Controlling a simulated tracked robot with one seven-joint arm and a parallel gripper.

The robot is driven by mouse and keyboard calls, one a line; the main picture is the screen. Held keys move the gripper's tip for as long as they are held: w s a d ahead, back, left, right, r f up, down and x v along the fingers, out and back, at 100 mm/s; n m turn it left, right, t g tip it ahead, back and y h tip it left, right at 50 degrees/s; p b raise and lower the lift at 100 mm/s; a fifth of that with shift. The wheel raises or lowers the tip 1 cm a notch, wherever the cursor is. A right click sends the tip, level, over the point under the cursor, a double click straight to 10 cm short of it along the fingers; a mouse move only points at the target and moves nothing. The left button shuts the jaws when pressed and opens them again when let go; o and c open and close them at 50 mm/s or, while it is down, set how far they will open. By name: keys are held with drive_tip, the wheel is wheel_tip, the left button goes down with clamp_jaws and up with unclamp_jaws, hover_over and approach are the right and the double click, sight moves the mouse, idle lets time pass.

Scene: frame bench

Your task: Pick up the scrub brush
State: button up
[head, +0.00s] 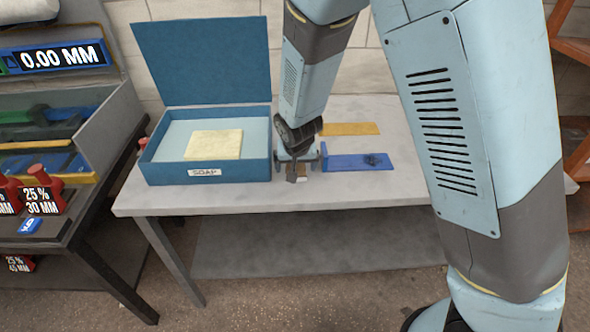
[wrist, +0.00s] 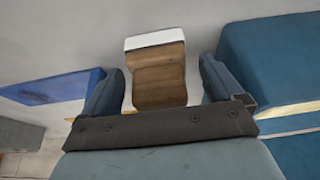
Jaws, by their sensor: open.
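The scrub brush (wrist: 159,78) shows in the wrist view as a brown wooden block with a white strip along its far end. It lies on the grey table between the two fingers of my gripper (wrist: 162,66). The gripper is open, with a gap on each side of the brush. In the head view my gripper (head: 297,166) is low over the table, just right of the blue soap box, and hides most of the brush.
The open blue soap box (head: 208,172) holds a pale yellow block (head: 214,145). A blue tray (head: 345,162) with a small dark item (head: 374,160) and a yellow strip (head: 352,129) lie to the right. A side bench with red weights (head: 42,196) stands at left. The table front is clear.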

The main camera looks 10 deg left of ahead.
drive_tip(key=shift+w+f, duration=0.15)
drive_tip(key=shift+f, duration=0.3)
drive_tip(key=shift+c, duration=0.2)
drive_tip(key=c, duration=1.2)
drive_tip(key=shift+r, duration=0.35)
drive_tip(key=shift+c, duration=0.2)
wheel_tip(320, 180, up, 2)
drive_tip(key=shift+a+r, duration=0.1)
drive_tip(key=shift+r, duration=0.05)
drive_tip(key=s+d+r, duration=0.7)
drive_tip(key=s+r, duration=0.3)
drive_tip(key=s, duration=0.2)
drive_tip(key=shift+d, duration=0.3)
